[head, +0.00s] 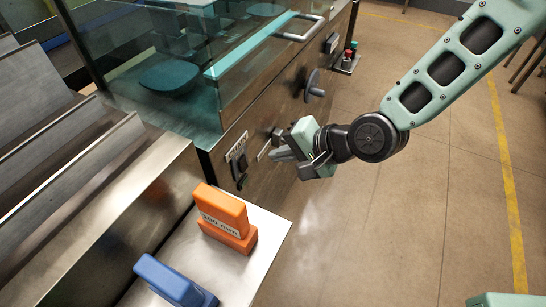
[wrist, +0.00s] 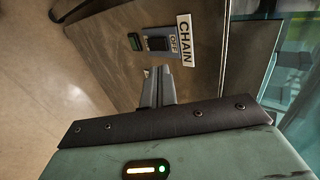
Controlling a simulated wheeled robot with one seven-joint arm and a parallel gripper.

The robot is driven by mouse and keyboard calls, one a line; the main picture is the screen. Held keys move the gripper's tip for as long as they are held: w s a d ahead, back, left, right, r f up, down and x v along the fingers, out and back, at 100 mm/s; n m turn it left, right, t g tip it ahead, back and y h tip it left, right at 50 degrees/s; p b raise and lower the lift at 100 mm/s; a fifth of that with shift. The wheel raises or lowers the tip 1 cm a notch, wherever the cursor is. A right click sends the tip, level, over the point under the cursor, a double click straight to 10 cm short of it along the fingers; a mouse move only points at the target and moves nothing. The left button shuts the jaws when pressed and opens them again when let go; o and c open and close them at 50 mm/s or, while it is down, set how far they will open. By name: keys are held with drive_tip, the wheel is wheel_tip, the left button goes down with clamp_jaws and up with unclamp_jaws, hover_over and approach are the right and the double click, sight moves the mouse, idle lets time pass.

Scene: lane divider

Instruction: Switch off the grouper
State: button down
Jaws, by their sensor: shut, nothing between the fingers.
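My gripper (head: 274,155) is shut and empty, its fingertips close to the steel front panel of the machine; I cannot tell whether they touch it. In the wrist view the shut fingers (wrist: 158,76) point at the panel beside a black switch (wrist: 157,43), with a white label reading CHAIN (wrist: 185,41) and a dark green lamp or button (wrist: 134,42) by it. In the head view a white label (head: 237,147) with a dark switch (head: 242,163) lies left of the fingertips. A narrow pale label (head: 263,150) shows just beside them. I read no grouper label; fingers may hide its switch.
A dark round handwheel (head: 315,86) sticks out of the panel behind my gripper. Red and green buttons (head: 350,52) stand farther off. An orange block (head: 226,217) and a blue block (head: 173,280) sit on the near steel shelf (head: 262,232). The floor (head: 380,230) at right is open.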

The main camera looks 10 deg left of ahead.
drive_tip(key=d+r, duration=0.1)
drive_tip(key=r, duration=0.1)
drive_tip(key=s+d+r, duration=0.1)
drive_tip(key=r, duration=0.1)
drive_tip(key=shift+d, duration=0.4)
